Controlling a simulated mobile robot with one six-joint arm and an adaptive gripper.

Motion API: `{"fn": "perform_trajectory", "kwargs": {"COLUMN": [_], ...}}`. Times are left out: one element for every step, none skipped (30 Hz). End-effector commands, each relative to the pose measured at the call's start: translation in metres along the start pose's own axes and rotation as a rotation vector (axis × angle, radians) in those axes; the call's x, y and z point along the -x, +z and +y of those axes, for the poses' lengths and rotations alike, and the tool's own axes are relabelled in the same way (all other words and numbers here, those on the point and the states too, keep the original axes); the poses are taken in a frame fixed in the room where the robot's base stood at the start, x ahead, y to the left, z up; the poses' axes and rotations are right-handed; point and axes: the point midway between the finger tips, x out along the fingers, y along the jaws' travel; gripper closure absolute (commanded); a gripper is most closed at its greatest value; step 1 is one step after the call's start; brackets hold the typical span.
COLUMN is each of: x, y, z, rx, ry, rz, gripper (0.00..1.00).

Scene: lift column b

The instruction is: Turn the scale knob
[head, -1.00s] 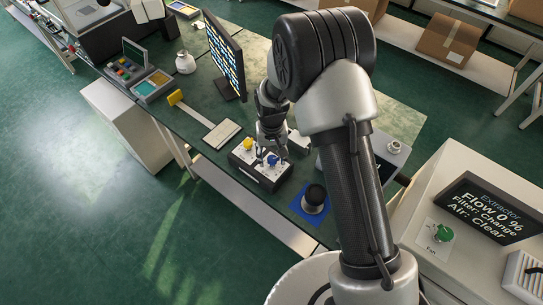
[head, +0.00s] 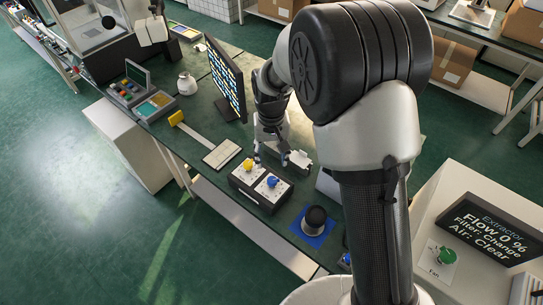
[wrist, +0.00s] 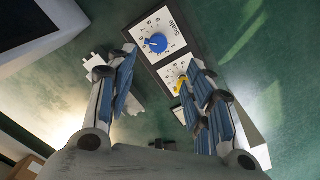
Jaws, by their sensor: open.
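The scale knob is a blue knob (wrist: 156,43) on a white dial plate printed "Scale" with digits around it. In the head view the blue knob (head: 272,181) sits at the right end of a low black box (head: 262,196). A yellow knob (head: 247,165) sits on the box's other plate; it also shows in the wrist view (wrist: 181,84), partly hidden by a finger. My gripper (head: 268,157) is open and empty, behind the box as the head view shows it. In the wrist view its fingers (wrist: 158,60) are spread, with the blue knob beyond their tips, apart from them.
A black knob on a blue mat (head: 315,222) stands right of the box. A pale device (head: 299,159) is close beside my gripper. A monitor (head: 227,80) stands behind, and a flat panel (head: 222,154) lies left. An extractor console (head: 490,228) is at right.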

Motion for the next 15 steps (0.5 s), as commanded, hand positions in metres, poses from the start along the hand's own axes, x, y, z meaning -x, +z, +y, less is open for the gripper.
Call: {"fn": "perform_trajectory", "kwargs": {"x": [0.001,0.005,0.016,0.025,0.035,0.045,0.05,0.054,0.055,0.053,0.05,0.046,0.042,0.037,0.03], "y": [0.0,-0.002,-0.004,-0.005,-0.006,-0.007,-0.007,-0.007,-0.006,-0.006,-0.006,-0.006,-0.006,-0.006,-0.005], "z": [0.0,0.0,0.0,0.0,0.001,0.001,0.002,0.002,0.002,0.002,0.002,0.002,0.002,0.002,0.002], "rx": [-0.003,-0.015,-0.046,-0.079,-0.112,-0.151,-0.175,-0.193,-0.205,-0.209,-0.21,-0.209,-0.208,-0.208,-0.208], "ry": [0.0,-0.001,-0.001,-0.001,-0.002,-0.001,-0.001,-0.001,0.0,0.0,0.001,0.001,0.001,0.001,0.001], "rz": [0.001,0.003,0.008,0.01,0.011,0.011,0.01,0.009,0.006,0.005,0.003,0.003,0.003,0.002,0.001], "gripper": [0.52,0.52,0.52,0.52,0.52,0.52,0.52,0.52,0.52,0.52,0.52,0.52,0.52,0.52,0.52]}}
